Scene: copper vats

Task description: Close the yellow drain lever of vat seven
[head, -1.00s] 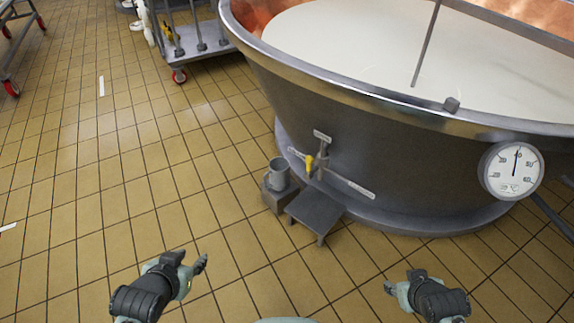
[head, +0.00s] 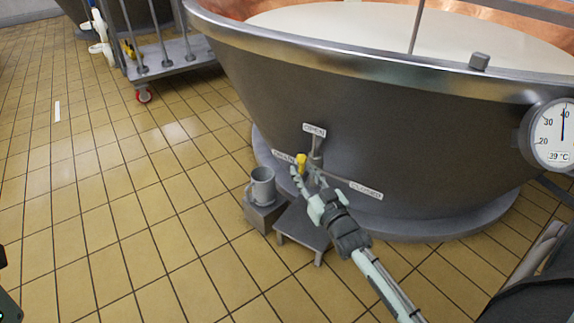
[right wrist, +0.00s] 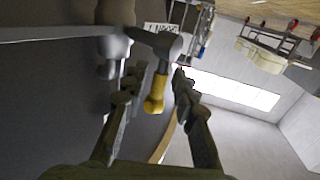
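The drain lever has a yellow grip (head: 301,160) and sits on a grey valve low on the front of the big copper-lined vat (head: 385,125). A sign above it reads OPEN (head: 314,130) and one to its right reads CLOSED (head: 366,190). No vat number is readable. My right gripper (head: 307,174) is at the lever, its fingers apart. In the right wrist view the yellow grip (right wrist: 155,95) shows between the open fingers (right wrist: 153,88); I cannot tell whether they touch it. Of my left arm, only dark bits show at the lower left edge.
A grey mug-like pail (head: 262,186) stands on a small block left of the valve. A low grey step (head: 302,236) stands below my right gripper. A wheeled cart (head: 175,68) is at the back left. A dial (head: 555,135) is on the vat's right. The tiled floor at left is clear.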

